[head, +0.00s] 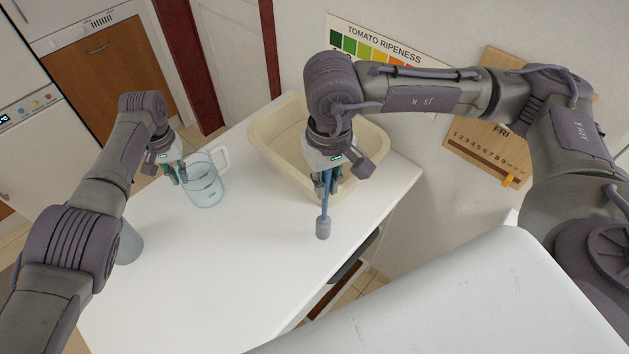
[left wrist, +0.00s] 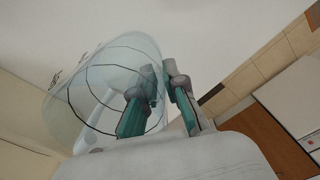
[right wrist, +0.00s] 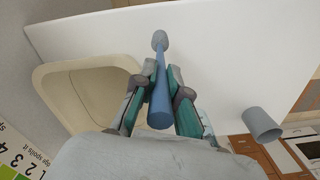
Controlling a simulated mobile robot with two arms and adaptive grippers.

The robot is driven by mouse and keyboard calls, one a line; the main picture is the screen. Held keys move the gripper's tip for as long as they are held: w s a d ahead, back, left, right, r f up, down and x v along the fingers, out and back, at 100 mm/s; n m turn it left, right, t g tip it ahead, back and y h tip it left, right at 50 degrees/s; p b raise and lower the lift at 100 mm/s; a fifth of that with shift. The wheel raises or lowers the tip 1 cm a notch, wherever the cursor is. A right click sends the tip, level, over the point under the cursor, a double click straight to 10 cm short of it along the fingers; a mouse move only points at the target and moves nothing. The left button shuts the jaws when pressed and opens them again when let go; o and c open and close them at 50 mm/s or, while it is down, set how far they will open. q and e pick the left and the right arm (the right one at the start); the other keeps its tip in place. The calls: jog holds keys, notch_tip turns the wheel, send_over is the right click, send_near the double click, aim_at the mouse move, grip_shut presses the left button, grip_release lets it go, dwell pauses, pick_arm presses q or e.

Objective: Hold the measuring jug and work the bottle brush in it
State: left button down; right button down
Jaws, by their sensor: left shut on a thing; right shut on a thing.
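The clear measuring jug (head: 204,187) stands upright on the white table in the head view, its handle to the upper right. My left gripper (head: 180,174) is shut on the jug's wall at its left side; the left wrist view also shows the jug (left wrist: 75,105) between and behind the fingers. My right gripper (head: 326,185) is shut on the blue bottle brush (head: 324,210). The brush hangs head down, to the right of the jug and apart from it. In the right wrist view the brush (right wrist: 159,100) lies between the fingers, its grey head beyond them.
A cream basin (head: 265,135) stands at the table's back, behind my right gripper. A grey cup (head: 129,245) stands at the left, partly hidden by my left arm. The white table (head: 220,270) is clear in front. A calendar board (head: 480,150) hangs on the wall.

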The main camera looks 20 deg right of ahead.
jog(key=w+a+r+y, duration=0.1)
jog(key=w+a+r, duration=0.3)
jog(key=w, duration=0.4)
jog(key=w+a+r, duration=0.3)
jog(key=w+a, duration=0.1)
jog(key=w, duration=0.5)
jog(key=w+a+r+y, duration=0.1)
jog(key=w+a+r, duration=0.7)
jog(key=a+r, duration=0.2)
notch_tip(320, 180, down, 20)
jog(key=a, duration=0.2)
jog(key=shift+w+a, duration=0.2)
jog(key=shift+w, duration=0.15)
jog(key=shift+r, duration=0.1)
jog(key=shift+w+a, duration=0.1)
jog(key=shift+w, duration=0.1)
